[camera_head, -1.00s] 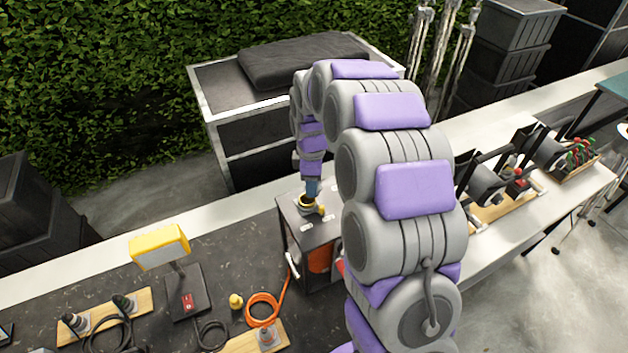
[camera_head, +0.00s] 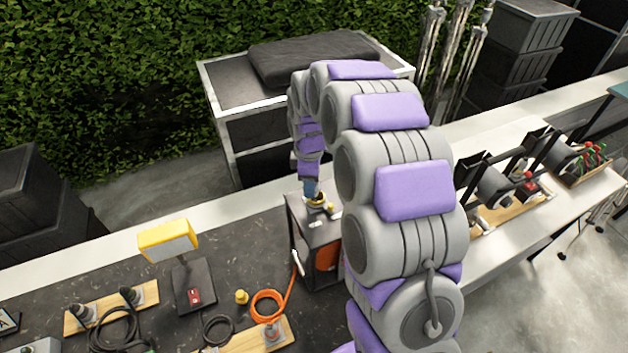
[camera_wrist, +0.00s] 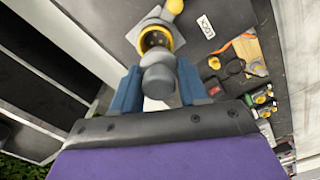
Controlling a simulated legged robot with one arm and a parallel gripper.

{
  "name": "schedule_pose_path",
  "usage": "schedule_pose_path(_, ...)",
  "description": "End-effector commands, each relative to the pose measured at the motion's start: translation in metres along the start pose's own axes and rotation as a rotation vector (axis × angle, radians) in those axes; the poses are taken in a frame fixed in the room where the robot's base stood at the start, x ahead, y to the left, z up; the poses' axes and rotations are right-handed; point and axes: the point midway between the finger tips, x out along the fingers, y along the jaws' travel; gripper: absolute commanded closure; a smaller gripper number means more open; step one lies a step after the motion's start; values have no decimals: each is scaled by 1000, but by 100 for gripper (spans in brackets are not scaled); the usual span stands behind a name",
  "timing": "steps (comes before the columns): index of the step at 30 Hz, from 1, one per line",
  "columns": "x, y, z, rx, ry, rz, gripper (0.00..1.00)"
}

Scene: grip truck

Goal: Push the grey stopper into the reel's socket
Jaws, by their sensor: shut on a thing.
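The grey stopper (camera_wrist: 158,80) is between the two blue fingers of my gripper (camera_wrist: 158,90) in the wrist view. My gripper is shut on it. The yellow-rimmed round socket (camera_wrist: 156,38) opens just beyond the stopper's rounded end, with a dark inside still visible. The stopper overlaps the near rim in the picture; I cannot tell whether they touch. In the head view my gripper (camera_head: 310,190) is above the reel's box (camera_head: 318,230), close by the yellow socket (camera_head: 319,203). The stopper cannot be made out there.
A yellow lid or cap (camera_wrist: 175,6) is beside the socket. An orange cable (camera_head: 268,306), a small yellow piece (camera_head: 241,297), a yellow-headed lamp (camera_head: 168,241) and wooden boards with plugs (camera_head: 110,307) lie left of the reel. A dark cabinet (camera_head: 225,90) stands behind.

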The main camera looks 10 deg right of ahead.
Motion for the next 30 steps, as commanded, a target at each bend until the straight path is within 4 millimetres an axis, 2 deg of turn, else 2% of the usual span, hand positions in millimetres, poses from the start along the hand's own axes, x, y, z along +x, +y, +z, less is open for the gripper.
schedule_pose_path(30, 2, 5, 15, -1, 1, 0, 87)
